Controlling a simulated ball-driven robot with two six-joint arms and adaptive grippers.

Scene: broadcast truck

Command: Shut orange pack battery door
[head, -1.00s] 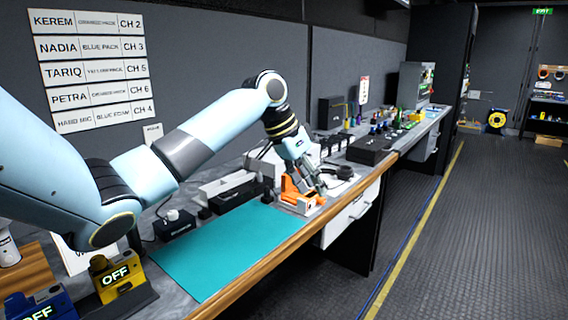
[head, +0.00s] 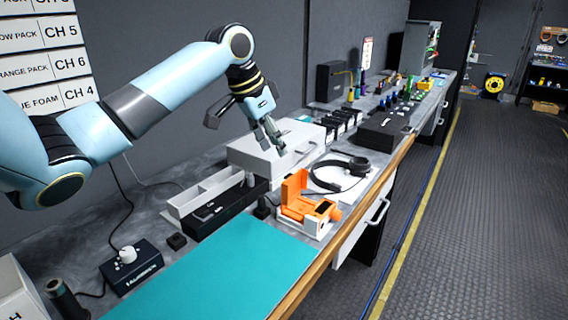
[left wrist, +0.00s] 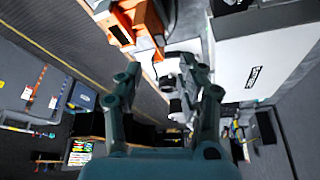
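The orange pack (head: 318,212) sits in a white cradle (head: 300,224) near the bench's front edge, past the teal mat. An orange panel, seemingly its battery door (head: 292,186), stands upright at its left end. In the left wrist view the orange pack (left wrist: 147,20) is at the top, left of the fingers and partly cut off. My left gripper (head: 273,146) is in the air above and behind the pack, over a white box (head: 245,152), apart from the door. Its fingers (left wrist: 160,72) are spread with nothing between them. My right gripper is out of view.
Headphones (head: 357,167) lie just beyond the pack. A long black tray (head: 228,205) and a grey tray (head: 200,192) stand to its left. The teal mat (head: 215,275) is clear. A black case (head: 382,132) is farther along the bench.

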